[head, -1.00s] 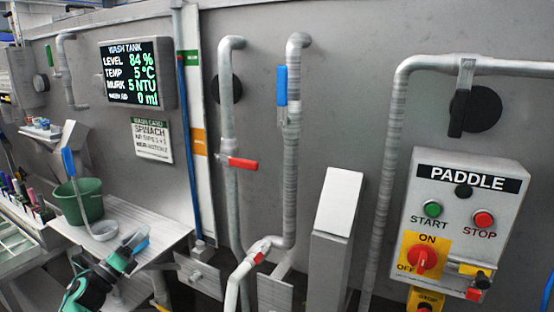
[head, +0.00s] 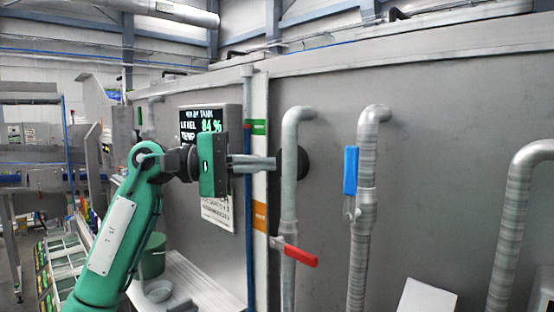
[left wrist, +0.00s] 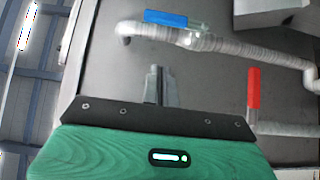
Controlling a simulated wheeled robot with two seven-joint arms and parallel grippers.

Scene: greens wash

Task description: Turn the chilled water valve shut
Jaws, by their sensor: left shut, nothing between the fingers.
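The blue-handled valve (head: 351,171) sits on the right of two vertical pipes. Its handle stands upright, in line with the pipe, and it also shows in the left wrist view (left wrist: 166,18). No readable label names it as chilled water. My left gripper (head: 272,163) is shut and empty, pointing right. Its tips are near the left pipe in the picture, to the left of the blue handle and apart from it. The closed fingers also show in the left wrist view (left wrist: 155,75). My right gripper is out of view.
A red-handled valve (head: 294,254) on the left pipe has its lever pointing right, across the pipe, below my left gripper. A wash tank display (head: 190,130) is partly covered by my gripper. Another grey pipe (head: 513,230) runs at the right. Open space lies before the wall.

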